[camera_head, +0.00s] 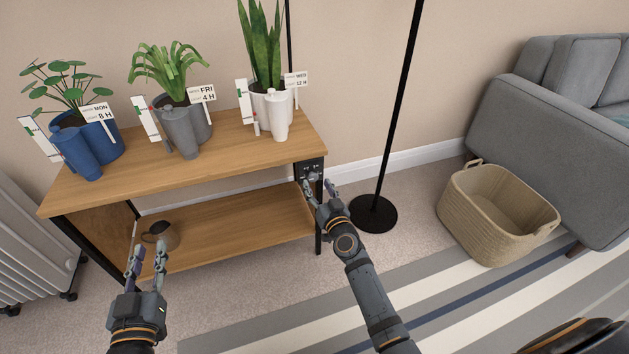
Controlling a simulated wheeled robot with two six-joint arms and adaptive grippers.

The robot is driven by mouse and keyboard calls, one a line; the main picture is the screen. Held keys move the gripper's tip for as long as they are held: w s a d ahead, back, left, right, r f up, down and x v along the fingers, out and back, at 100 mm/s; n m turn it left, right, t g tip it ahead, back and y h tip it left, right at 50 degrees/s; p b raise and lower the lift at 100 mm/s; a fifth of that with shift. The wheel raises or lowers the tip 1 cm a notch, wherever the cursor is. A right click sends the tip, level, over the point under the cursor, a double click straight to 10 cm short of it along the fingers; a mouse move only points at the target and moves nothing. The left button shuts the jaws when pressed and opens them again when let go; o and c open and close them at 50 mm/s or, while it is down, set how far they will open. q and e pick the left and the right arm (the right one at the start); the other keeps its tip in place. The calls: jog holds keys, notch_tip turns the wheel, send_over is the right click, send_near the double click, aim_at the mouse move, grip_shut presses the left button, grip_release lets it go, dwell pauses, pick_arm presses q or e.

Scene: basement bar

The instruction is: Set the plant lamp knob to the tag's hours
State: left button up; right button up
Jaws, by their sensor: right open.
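A small dark control box (309,167) is fixed at the right end of the wooden stand, below its top; its knob and markings are too small to read. My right gripper (318,187) is open just below and in front of this box; I cannot tell whether it touches. Three potted plants carry tags: the blue pot's tag (99,113) reads MON 8 H, the grey pot's tag (202,94) reads FRI 4 H, and the white pot's tag (295,79) appears to read WED 12 H. My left gripper (147,254) is open and empty before the lower shelf.
The wooden stand (225,148) has a lower shelf (245,222) with a dark watering can or jug (160,235). A black pole on a round base (372,214) stands right of my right gripper. A woven basket (490,240), grey sofa (540,125) and white radiator (30,245) stand farther out.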

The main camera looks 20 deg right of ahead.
aim_at(314, 179)
jog(key=shift+w, duration=1.65)
pick_arm(q)
notch_tip(314, 179, up, 4)
jog(key=shift+f+t, duration=0.25)
jog(key=shift+t, duration=0.45)
pick_arm(e)
jog(key=shift+c, duration=0.4)
grip_shut()
pick_arm(q)
jog(key=shift+w, duration=0.1)
